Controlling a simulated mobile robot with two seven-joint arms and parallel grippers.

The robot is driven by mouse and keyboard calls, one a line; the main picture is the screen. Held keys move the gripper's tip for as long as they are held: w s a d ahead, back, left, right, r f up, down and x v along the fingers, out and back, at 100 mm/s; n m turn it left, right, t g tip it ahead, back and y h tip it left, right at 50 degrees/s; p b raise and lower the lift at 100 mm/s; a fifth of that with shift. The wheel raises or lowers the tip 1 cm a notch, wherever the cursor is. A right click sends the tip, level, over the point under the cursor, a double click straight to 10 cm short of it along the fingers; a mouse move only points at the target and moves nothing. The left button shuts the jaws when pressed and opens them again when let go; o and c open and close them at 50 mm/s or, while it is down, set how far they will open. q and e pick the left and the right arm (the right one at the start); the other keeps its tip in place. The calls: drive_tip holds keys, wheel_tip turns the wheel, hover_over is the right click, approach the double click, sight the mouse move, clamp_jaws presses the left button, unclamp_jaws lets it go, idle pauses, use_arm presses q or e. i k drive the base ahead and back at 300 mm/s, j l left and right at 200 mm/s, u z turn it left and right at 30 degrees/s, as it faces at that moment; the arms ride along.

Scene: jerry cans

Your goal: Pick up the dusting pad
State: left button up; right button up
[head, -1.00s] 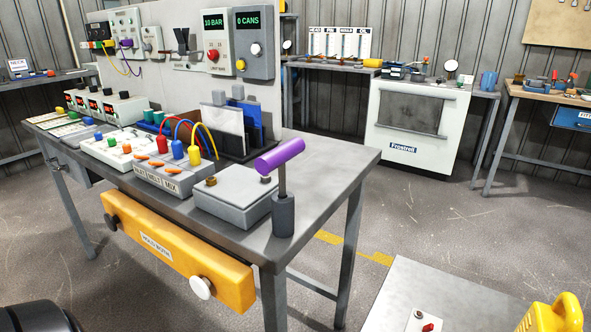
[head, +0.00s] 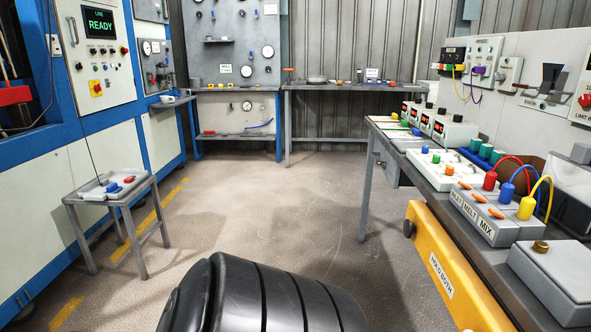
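I cannot make out a dusting pad in the head view. Neither of my grippers is in the head view. A black ribbed part that looks like my own arm fills the bottom middle, and it hides the floor behind it.
A grey workbench (head: 400,155) with boxes, cables and a yellow front bar (head: 455,285) runs along the right. A small grey stand (head: 108,192) with a tray of coloured knobs is at left, before a blue and white machine (head: 95,165). Benches line the back wall. The middle floor is clear.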

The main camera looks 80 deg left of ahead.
sight(113, 188)
drive_tip(key=u, duration=1.7)
